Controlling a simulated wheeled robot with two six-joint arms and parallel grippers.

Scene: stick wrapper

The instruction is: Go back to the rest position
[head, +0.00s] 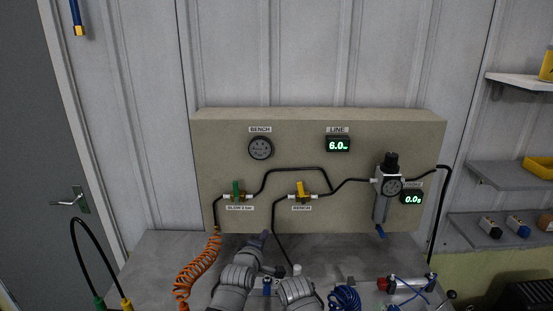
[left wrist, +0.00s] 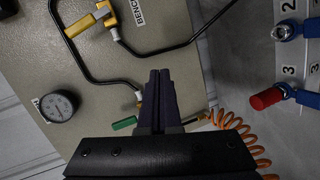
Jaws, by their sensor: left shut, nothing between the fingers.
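My left gripper (head: 264,236) is in front of the lower edge of the beige panel (head: 330,220), near the bench. Its dark fingers are together and empty in the left wrist view (left wrist: 160,76). In that view the fingers overlap the panel, close to the green valve handle (left wrist: 124,123); I cannot tell whether they touch anything. My left arm (head: 235,285) and part of my right arm (head: 297,290) show at the bottom of the head view. My right gripper does not show.
The panel carries a green-handled valve (head: 236,187), a yellow-handled valve (head: 300,189), a round gauge (head: 260,148) and a regulator (head: 388,184). An orange coiled hose (head: 190,272) hangs left of my arm. A blue coil (head: 344,298) lies to the right.

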